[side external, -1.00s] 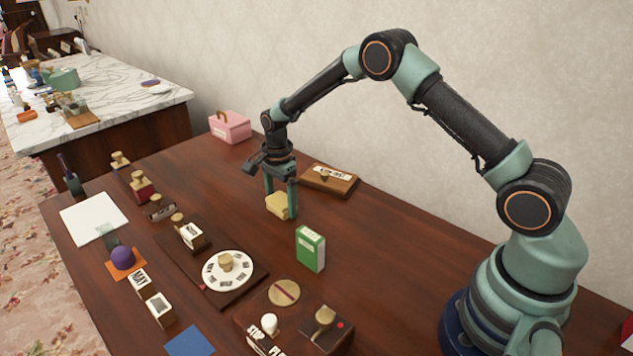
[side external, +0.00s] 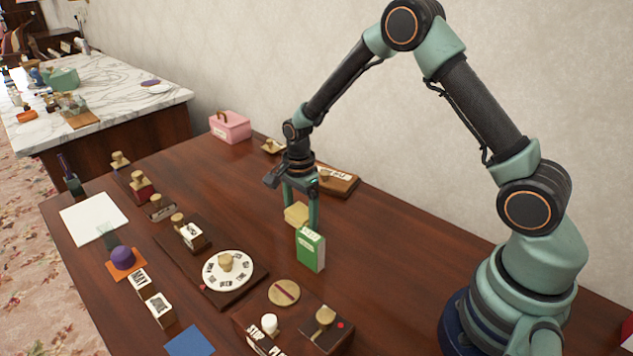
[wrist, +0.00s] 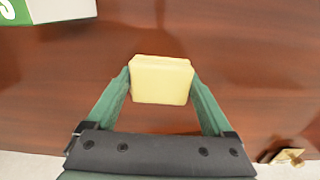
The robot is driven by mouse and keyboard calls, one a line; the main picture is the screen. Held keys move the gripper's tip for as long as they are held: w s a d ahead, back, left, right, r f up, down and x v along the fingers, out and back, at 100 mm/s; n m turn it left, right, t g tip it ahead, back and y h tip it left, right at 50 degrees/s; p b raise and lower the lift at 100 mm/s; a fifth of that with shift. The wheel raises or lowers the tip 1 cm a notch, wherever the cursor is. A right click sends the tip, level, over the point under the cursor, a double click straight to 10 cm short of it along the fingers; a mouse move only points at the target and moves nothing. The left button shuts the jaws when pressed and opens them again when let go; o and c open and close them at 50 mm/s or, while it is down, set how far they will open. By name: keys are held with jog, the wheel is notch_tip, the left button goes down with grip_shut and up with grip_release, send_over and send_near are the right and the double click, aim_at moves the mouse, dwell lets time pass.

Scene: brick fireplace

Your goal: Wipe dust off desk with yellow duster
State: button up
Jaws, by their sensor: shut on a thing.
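The yellow duster (side external: 296,214) is a pale yellow block held between the fingers of my gripper (side external: 303,212). In the wrist view the duster (wrist: 161,80) sits squarely between the two green fingertips of my gripper (wrist: 160,85), which are shut on its sides. In the side view it is low at the desk (side external: 215,195), just behind a green box; I cannot tell whether its underside touches the wood. The desk is dark reddish brown. I cannot make out any dust on it.
A green and white box (side external: 310,249) stands close in front of the duster. A wooden sign block (side external: 337,182) lies behind my gripper, and a pink case (side external: 230,126) is at the back. A dial board (side external: 228,270) and several stamps occupy the front left. The desk right of the green box is clear.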

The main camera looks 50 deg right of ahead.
aim_at(270, 203)
jog(key=shift+w, duration=5.35)
jog(key=shift+w+r, duration=0.15)
notch_tip(270, 203, up, 8)
jog(key=shift+d, duration=0.1)
